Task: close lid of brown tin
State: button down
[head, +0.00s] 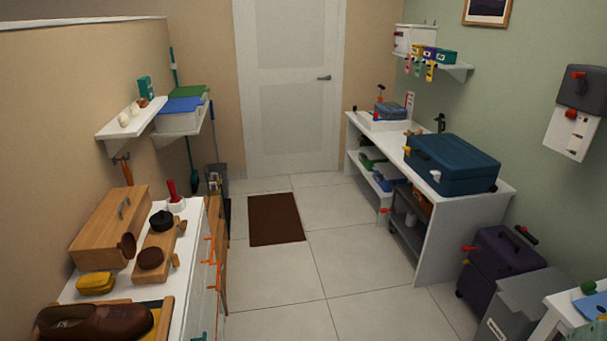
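A round brown tin (150,259) sits on a wooden board (157,241) on the white cabinet at the left. A brown disc (127,245) stands tilted up just left of the tin and looks like its raised lid; I cannot tell whether they are joined. A round black tin (161,221) sits behind it on the same board. My gripper is not in view.
A wooden box (111,226), a yellow sponge-like block (96,283) and a brown shoe (92,322) crowd the cabinet top (187,243) around the board. Orange handles (211,249) stick out from the cabinet's right side. The tiled floor (285,269) is open in the middle.

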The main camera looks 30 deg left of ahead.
aim_at(128, 245)
jog(key=i+j+u, duration=0.1)
jog(key=i+u, duration=0.65)
jog(key=u, duration=0.2)
jog(key=i+u, duration=0.85)
jog(key=i+l, duration=0.05)
